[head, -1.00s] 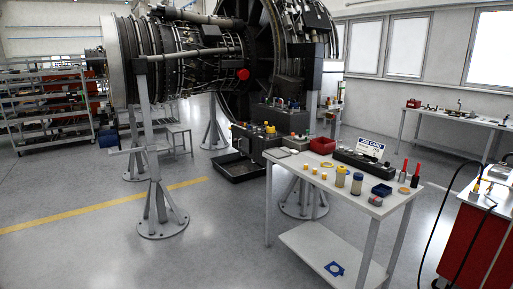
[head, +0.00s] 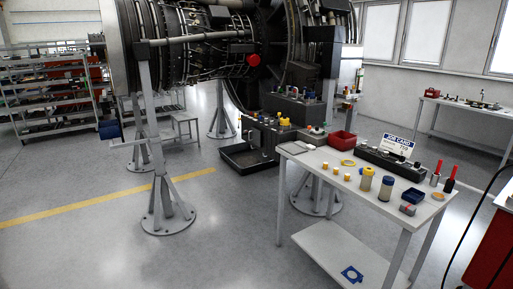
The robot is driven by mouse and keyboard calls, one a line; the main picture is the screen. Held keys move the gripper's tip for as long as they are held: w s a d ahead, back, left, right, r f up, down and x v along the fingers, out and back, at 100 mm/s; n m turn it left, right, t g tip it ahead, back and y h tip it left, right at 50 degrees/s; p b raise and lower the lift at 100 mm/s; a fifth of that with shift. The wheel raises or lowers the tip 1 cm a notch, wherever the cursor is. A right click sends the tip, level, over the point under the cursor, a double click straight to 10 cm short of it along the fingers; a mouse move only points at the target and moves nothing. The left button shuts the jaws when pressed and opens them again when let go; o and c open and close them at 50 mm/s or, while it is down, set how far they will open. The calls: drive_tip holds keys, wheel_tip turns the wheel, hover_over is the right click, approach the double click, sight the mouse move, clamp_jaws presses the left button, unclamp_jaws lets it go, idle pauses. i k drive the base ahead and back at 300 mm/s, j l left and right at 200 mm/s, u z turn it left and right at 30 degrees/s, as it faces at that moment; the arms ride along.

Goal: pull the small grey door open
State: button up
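I cannot clearly make out a small grey door. A dark grey box-like unit (head: 262,137) with small knobs and caps on top sits low under the turbofan engine (head: 200,45), in the middle of the view. A larger dark unit (head: 292,106) stands just behind it. Whether either has a door, and whether it is open or shut, is too small to tell. My gripper is not in view.
A white table (head: 320,168) with bottles, a red bin (head: 342,140) and a job card (head: 398,145) stands at the right. A black tray (head: 245,158) lies under the dark unit. A stand leg (head: 160,190) is at centre left. Grey floor (head: 235,240) is clear ahead.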

sight(255, 139)
drive_tip(key=i+j+u, duration=0.3)
drive_tip(key=i, duration=0.55)
drive_tip(key=i+u, duration=0.3)
drive_tip(key=i, duration=0.6)
drive_tip(key=i+j, duration=0.1)
drive_tip(key=i, duration=1.7)
drive_tip(key=i+l+z, duration=0.15)
drive_tip(key=i+z, duration=0.6)
drive_tip(key=i+j+z, duration=0.15)
drive_tip(key=i+z, duration=0.25)
drive_tip(key=i, duration=0.1)
